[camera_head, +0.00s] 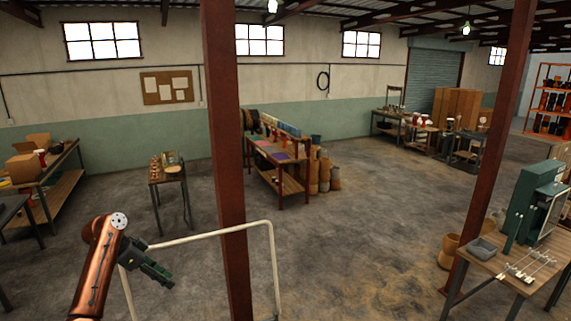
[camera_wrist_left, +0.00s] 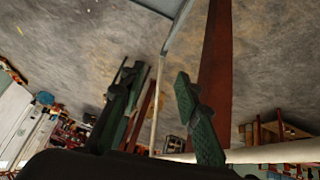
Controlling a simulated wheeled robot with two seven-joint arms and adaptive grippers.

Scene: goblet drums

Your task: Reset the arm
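My left arm comes up from the lower left in the head view, with a copper-coloured link. Its dark green and black left gripper (camera_head: 155,272) points to the right and slightly down, beside a pale bent rail. In the left wrist view the two green fingers of the left gripper (camera_wrist_left: 158,110) stand apart, with floor, the pale rail and a red-brown post visible between and behind them. Nothing is held between the fingers. My right gripper shows in neither view.
The pale rail (camera_head: 273,250) and a red-brown post (camera_head: 224,150) stand close to the left gripper. A worktable (camera_head: 480,252) with a green machine (camera_head: 531,205) is at the right. A table with drums (camera_head: 283,152) stands farther back. Open concrete floor (camera_head: 350,235) lies between.

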